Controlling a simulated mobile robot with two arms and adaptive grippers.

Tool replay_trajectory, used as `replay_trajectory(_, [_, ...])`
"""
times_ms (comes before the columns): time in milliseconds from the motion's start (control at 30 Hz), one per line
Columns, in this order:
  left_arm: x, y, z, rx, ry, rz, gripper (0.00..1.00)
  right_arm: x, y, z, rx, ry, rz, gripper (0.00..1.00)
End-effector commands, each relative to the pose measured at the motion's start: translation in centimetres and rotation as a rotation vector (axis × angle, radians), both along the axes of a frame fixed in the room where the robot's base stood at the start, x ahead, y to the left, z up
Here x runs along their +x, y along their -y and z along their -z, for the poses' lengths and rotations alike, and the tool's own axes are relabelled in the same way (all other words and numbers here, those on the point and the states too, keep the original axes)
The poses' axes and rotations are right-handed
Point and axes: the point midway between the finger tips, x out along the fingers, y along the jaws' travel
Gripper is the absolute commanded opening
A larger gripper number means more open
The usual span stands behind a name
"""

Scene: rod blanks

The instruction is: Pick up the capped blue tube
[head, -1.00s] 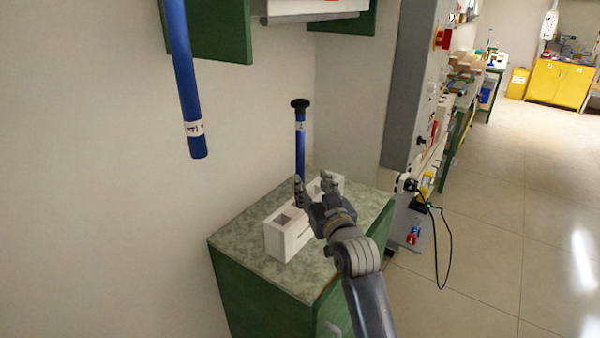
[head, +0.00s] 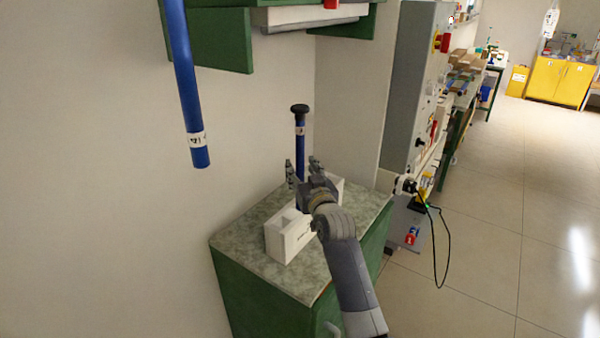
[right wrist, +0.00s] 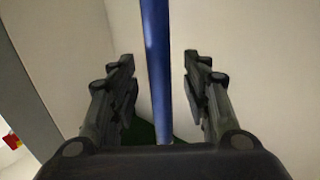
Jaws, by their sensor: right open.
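The capped blue tube (head: 300,145) stands upright at the white holder block, with a black knob-like cap on top and a white label below it. Its lower end is hidden behind my right gripper. My right gripper (head: 303,166) is open, with its fingers raised in front of the tube's lower part. In the right wrist view the blue tube (right wrist: 157,65) runs between the two open fingers (right wrist: 158,90), with a gap on each side. My left gripper is not in view.
The white holder block (head: 288,236) stands on the speckled top of a green cabinet (head: 245,240). Another blue tube (head: 187,90) with a white label hangs at upper left. A green shelf (head: 222,40) is above, and a grey machine panel (head: 408,90) stands to the right.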

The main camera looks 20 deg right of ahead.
Motion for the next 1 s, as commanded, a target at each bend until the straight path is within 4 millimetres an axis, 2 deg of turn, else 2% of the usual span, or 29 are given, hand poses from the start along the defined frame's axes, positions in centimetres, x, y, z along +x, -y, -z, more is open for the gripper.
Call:
replay_trajectory(200, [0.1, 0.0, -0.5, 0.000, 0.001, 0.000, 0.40, 1.8, 0.0, -0.1, -0.001, 0.001, 0.000, 0.44])
replay_trajectory(500, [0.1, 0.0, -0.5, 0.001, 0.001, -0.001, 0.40, 2.0, 0.0, 0.0, -0.001, 0.000, 0.000, 0.44])
replay_trajectory(533, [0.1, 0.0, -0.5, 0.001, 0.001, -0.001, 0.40, 2.0, 0.0, 0.0, -0.001, 0.000, 0.000, 0.41])
replay_trajectory(700, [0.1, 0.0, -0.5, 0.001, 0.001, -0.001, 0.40, 2.0, 0.0, 0.0, -0.001, 0.000, 0.000, 0.03])
replay_trajectory(733, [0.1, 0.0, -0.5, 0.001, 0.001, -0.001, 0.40, 2.0, 0.0, 0.0, -0.001, 0.000, 0.000, 0.00])
replay_trajectory(1000, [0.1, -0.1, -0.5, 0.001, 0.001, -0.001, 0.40, 2.0, 0.0, 0.0, -0.001, 0.001, 0.000, 0.00])
